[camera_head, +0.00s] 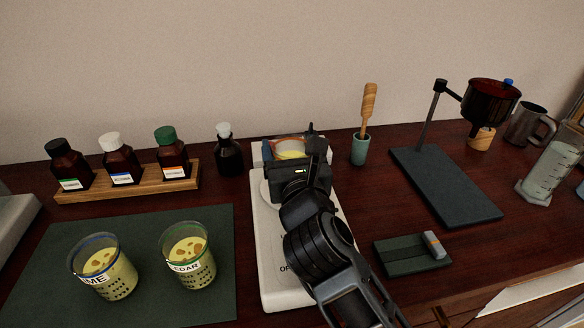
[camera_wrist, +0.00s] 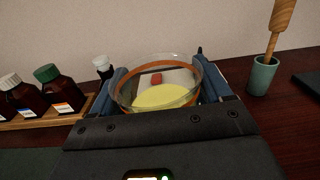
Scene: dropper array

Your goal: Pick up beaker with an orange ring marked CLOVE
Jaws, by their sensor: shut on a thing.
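A glass beaker with an orange ring (camera_head: 290,148) and pale yellow contents is between the fingers of my gripper (camera_head: 291,157) at the back of a white device. In the wrist view the orange-ringed beaker (camera_wrist: 158,97) sits between the two blue-grey fingers of my gripper (camera_wrist: 166,88), one on each side. My gripper is shut on it. The beaker looks about upright. Its lettering is hidden, so CLOVE cannot be read. My gripper body hides its lower part, and I cannot tell whether it touches the device below.
A blue-ringed beaker (camera_head: 104,274) and a green-ringed beaker (camera_head: 188,262) stand on a dark mat (camera_head: 142,233) at left. Bottles in a wooden rack (camera_head: 130,184) and a black bottle (camera_head: 229,158) stand behind. The white device (camera_head: 273,277) lies under my arm. A teal cup (camera_head: 360,150) and stand (camera_head: 445,185) are right.

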